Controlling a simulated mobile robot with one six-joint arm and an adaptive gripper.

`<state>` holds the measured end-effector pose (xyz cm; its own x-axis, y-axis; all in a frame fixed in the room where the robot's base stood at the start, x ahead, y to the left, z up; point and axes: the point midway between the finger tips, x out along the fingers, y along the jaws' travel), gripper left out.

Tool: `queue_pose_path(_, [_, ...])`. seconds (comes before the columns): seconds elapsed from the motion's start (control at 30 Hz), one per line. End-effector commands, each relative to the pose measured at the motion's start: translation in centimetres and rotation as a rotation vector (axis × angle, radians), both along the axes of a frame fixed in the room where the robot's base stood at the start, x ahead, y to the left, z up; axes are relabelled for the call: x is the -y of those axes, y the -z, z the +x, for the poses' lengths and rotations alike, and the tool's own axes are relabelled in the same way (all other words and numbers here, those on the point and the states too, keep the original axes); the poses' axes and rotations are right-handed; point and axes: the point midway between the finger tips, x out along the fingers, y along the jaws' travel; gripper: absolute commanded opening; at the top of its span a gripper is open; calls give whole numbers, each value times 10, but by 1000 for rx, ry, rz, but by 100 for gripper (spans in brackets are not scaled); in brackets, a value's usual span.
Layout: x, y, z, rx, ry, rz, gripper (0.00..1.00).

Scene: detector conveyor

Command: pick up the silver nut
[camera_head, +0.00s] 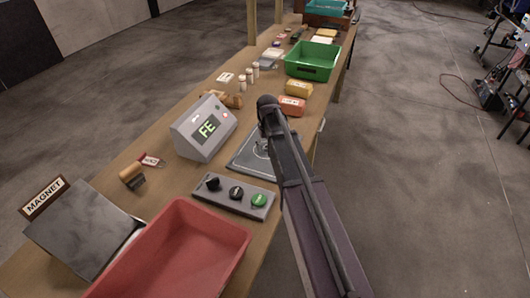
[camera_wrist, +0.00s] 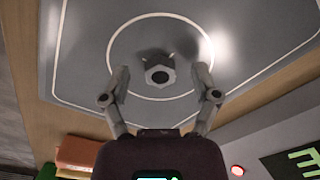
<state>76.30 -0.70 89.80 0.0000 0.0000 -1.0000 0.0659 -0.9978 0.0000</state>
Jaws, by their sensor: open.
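The silver nut (camera_wrist: 160,75) lies on a grey plate (camera_wrist: 80,60), inside the white ring marked on it, in the wrist view. Its dark hole faces me and a shadow falls beside it. My gripper (camera_wrist: 161,72) is open, with one finger on each side of the nut and a visible gap on both sides. Nothing is held. In the head view the grey plate (camera_head: 241,162) shows left of my arm; my arm hides the gripper fingers, and I cannot make out the nut there.
A grey detector box (camera_head: 204,127) reading "FE" stands left of the plate. A button panel (camera_head: 234,196), a red tray (camera_head: 185,255) and a magnet block (camera_head: 80,228) are nearer.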

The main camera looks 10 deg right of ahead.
Motion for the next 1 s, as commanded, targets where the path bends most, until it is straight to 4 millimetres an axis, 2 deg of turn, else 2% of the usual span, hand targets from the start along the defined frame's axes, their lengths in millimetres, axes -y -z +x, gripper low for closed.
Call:
queue_pose_path(0.63, [0,2,0,0,0,0,79])
queue_pose_path(0.67, [0,2,0,0,0,0,76])
queue_pose_path(0.9, [0,2,0,0,0,0,4])
queue_pose_path(0.93, [0,2,0,0,0,0,0])
queue_pose_path(1.0, [0,2,0,0,0,0,0])
